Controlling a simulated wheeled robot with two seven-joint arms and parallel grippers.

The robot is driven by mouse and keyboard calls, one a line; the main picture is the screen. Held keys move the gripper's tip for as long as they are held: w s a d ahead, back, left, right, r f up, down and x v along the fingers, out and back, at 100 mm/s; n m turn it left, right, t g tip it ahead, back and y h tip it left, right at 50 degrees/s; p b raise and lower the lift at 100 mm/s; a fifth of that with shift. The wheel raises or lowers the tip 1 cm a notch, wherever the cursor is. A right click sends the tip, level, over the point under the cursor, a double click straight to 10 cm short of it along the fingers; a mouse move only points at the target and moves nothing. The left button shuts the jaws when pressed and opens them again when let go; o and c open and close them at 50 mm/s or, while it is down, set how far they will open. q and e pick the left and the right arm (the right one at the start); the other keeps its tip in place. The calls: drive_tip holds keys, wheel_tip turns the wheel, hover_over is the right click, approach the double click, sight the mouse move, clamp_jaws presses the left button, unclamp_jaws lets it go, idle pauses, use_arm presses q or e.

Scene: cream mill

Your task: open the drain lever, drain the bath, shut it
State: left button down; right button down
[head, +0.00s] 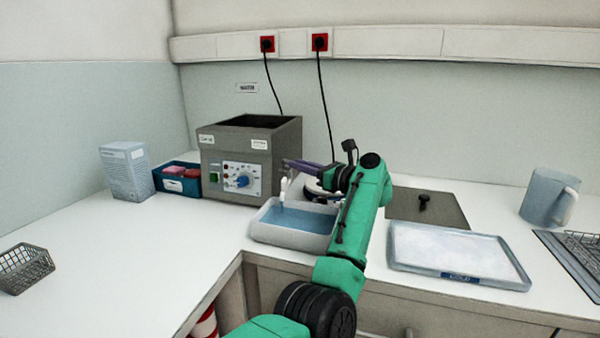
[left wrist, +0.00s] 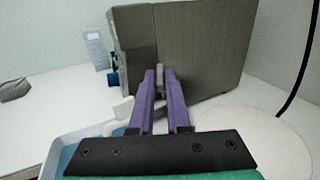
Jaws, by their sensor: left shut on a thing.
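The bath is a grey box (head: 220,160) with an open dark top and a blue dial on its front; its water level is hidden. A white spout or stream (head: 283,190) stands at its lower right corner, over a white tray (head: 262,232) holding blue water. My left gripper (head: 290,164) reaches the bath's right side. In the left wrist view, its purple fingers (left wrist: 161,75) are shut on a small grey piece, the drain lever (left wrist: 160,67), against the bath's wall. The lever's angle is hard to tell. My right gripper is not in view.
A blue bin (head: 178,187) with red items and a carton (head: 127,172) stand left of the bath. Right of my arm lie a dark plate (head: 440,210), an ice-filled tray (head: 455,262) and a jug (head: 548,197). A wire basket (head: 25,270) sits far left.

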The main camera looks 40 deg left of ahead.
use_arm(q)
drive_tip(key=shift+f, duration=0.1)
idle(0.3)
drive_tip(key=c, duration=0.9)
unclamp_jaws()
drive_tip(key=d, duration=0.4)
drive_tip(key=d+b, duration=0.1)
drive_tip(key=d, duration=0.9)
drive_tip(key=shift+s+d+b, duration=0.25)
drive_tip(key=shift+s+b, duration=0.1)
drive_tip(key=shift+b, duration=0.05)
